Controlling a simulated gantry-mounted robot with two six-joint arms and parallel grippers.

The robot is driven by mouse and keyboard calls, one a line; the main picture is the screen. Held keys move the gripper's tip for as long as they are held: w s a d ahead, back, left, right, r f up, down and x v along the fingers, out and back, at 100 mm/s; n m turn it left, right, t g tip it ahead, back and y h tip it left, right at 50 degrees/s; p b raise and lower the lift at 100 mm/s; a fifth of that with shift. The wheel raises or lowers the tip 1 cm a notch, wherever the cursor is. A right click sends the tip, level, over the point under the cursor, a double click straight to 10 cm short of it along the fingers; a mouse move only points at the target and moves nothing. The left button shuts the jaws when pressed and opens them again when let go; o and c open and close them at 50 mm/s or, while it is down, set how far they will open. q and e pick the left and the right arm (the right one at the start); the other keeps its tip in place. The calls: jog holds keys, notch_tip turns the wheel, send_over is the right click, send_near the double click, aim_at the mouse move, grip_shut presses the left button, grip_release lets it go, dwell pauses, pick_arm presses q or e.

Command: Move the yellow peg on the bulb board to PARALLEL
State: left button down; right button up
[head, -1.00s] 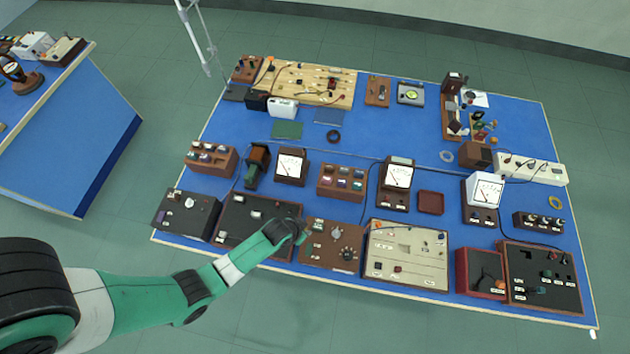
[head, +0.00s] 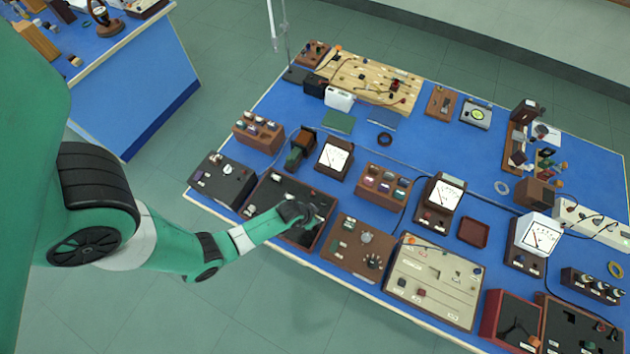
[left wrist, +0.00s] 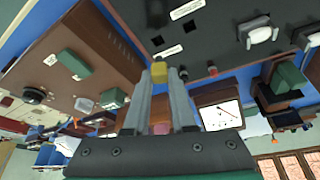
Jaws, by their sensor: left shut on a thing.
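The yellow peg (left wrist: 160,70) shows between my left fingertips in the left wrist view. My left gripper (left wrist: 160,80) is shut on it. Behind the peg is the dark face of the bulb board (left wrist: 120,12), with white label strips and dark slots. Whether the peg sits in a slot or is clear of the board I cannot tell, and the labels are too small to read. In the head view, my left gripper (head: 308,214) is over the right part of the bulb board (head: 268,207) and hides the peg. My right gripper is not in view.
A brown board with knobs (head: 345,255) stands close right of the bulb board. A dark box (head: 222,180) stands to its left. A white-faced meter (head: 334,157) and a green-and-black device (head: 300,150) stand behind. Bare blue tabletop (head: 283,115) shows farther back.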

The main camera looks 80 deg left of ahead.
pick_arm(q)
jog(key=shift+f+b, duration=2.15)
jog(key=shift+f, duration=0.45)
jog(key=c, duration=0.7)
grip_release()
jog(key=shift+o, duration=0.2)
jog(key=shift+r, duration=0.15)
jog(key=shift+s+r+p, duration=0.15)
jog(key=shift+r+p, duration=0.15)
jog(key=shift+r, duration=0.05)
jog(key=p+v, duration=0.8)
jog(key=v, duration=0.2)
jog(key=shift+r, duration=0.35)
jog(key=shift+d, duration=0.1)
